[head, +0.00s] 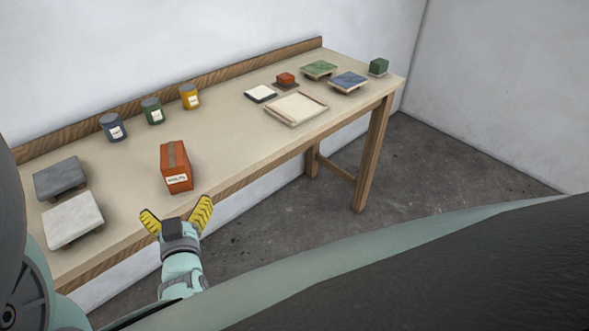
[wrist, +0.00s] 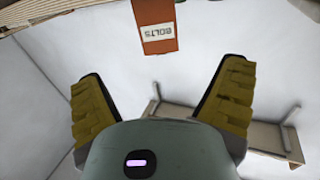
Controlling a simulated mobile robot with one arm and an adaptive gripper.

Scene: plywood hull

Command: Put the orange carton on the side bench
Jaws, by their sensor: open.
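The orange carton (head: 174,160) stands upright on the wooden workbench near its front edge, with a white label on its front. In the wrist view the carton (wrist: 154,16) appears upside down at the top, and its label reads BOLTS. My gripper (head: 177,212) is open and empty at the bench's front edge, just in front of the carton and apart from it. Its yellow fingers (wrist: 163,78) are spread wide in the wrist view. A pale bench-like piece (wrist: 205,122) with legs shows at lower right there; I cannot tell whether it is the side bench.
The workbench (head: 225,140) also holds blue (head: 113,127), green (head: 152,111) and yellow (head: 190,97) cans at the back. Grey (head: 60,178) and white (head: 72,217) slabs lie left of the carton. A shallow tray (head: 296,108) and several small blocks and plates stand right.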

